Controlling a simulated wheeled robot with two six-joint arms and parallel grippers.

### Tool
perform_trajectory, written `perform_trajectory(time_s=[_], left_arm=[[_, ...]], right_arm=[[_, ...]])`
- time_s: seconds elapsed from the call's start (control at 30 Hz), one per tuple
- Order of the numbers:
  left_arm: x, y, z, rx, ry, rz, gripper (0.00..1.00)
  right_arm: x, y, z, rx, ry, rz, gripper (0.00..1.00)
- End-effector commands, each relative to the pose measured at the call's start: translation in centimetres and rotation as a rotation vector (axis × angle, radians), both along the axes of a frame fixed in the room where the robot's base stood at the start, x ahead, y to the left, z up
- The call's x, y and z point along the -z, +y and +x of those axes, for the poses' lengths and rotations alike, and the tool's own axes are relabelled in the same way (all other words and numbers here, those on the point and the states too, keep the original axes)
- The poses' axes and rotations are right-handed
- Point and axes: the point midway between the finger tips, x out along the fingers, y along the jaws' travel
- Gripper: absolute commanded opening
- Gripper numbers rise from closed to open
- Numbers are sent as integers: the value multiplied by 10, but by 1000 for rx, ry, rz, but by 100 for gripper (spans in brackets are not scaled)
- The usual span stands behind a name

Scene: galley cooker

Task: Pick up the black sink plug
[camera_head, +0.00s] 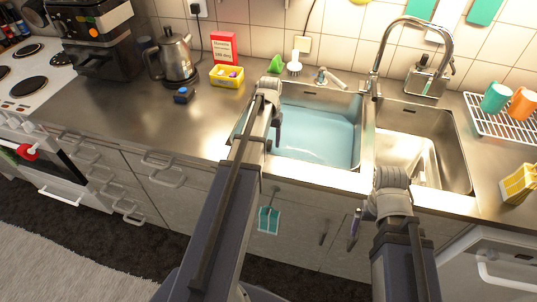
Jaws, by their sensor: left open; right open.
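I cannot make out the black sink plug for certain. A small dark blue and black object (184,95) lies on the steel counter left of the sink, and I cannot tell what it is. The left basin (318,135) holds bluish water, and no plug shows in it. My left gripper (277,132) is open over the left side of that basin, and its arm hides part of the basin's left edge. My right gripper (353,240) is open in front of the cabinet fronts, below the counter's front edge. The right basin (405,122) looks empty of water, partly hidden by my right arm.
A tap (382,60) arches over the sink divider. A kettle (176,60), a yellow basket (227,76) and a red card (223,46) stand on the left counter. A dish rack (495,122) with cups and a yellow sponge holder (518,184) are at right. The left counter front is clear.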

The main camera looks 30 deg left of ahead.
Motion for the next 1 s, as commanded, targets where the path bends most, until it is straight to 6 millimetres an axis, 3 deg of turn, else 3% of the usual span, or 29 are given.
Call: perform_trajectory(time_s=[0.03,0.3,0.6,1.0], left_arm=[[12,0,-1,0,0,0,60],[41,2,-3,0,0,0,60],[40,2,-3,0,0,0,59],[41,2,-3,0,0,0,14]], right_arm=[[11,0,0,0,0,0,96],[41,0,0,0,0,0,96],[41,0,0,-1,0,0,96],[41,0,0,0,0,0,96]])
